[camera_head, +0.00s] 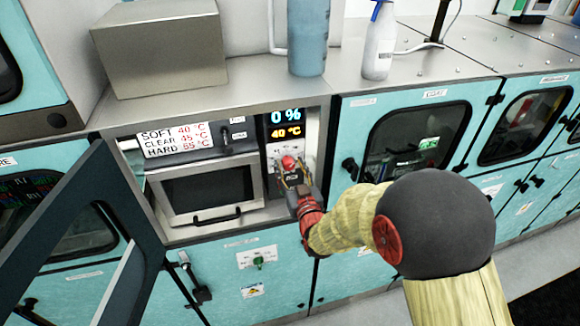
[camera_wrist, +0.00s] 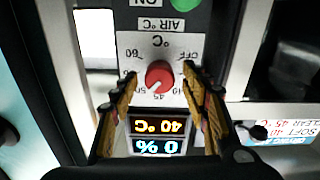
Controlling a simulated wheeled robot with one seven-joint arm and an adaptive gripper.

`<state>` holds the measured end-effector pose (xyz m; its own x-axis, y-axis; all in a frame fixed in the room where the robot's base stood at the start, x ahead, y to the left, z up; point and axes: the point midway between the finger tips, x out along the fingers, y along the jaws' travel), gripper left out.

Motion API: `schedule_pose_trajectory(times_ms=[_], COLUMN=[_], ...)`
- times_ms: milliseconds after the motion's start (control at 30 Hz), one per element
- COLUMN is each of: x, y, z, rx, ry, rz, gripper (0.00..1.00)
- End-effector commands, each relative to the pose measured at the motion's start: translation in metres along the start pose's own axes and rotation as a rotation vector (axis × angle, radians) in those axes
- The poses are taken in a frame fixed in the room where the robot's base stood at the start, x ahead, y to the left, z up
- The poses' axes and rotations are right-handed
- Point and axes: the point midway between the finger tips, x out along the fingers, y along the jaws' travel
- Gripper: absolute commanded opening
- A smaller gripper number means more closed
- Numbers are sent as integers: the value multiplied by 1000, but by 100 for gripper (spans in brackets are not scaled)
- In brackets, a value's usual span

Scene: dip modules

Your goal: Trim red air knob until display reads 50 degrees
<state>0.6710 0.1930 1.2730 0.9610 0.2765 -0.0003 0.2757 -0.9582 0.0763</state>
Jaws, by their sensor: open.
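The red air knob (camera_head: 288,162) is on the control panel right of the small oven-like unit. In the wrist view, which sees the panel upside down, the red knob (camera_wrist: 159,74) sits on a white dial plate marked OFF to 60 °C. My gripper (camera_head: 293,175) is open in front of the panel. In the wrist view its fingers (camera_wrist: 157,82) appear on either side of the knob; contact cannot be told.
A blue 0 % readout (camera_head: 286,116) is above the temperature display. A green button (camera_wrist: 185,12) is beyond the dial plate. An open dark-framed door (camera_head: 110,220) stands at left.

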Motion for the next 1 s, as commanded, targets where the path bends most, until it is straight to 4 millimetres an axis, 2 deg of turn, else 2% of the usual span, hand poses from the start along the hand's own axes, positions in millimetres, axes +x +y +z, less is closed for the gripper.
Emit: schedule_pose_trajectory(times_ms=[300,1000], x=[2,2], y=[0,0], z=[0,0], rx=[0,0], ry=[0,0], rz=[0,0], gripper=[45,5])
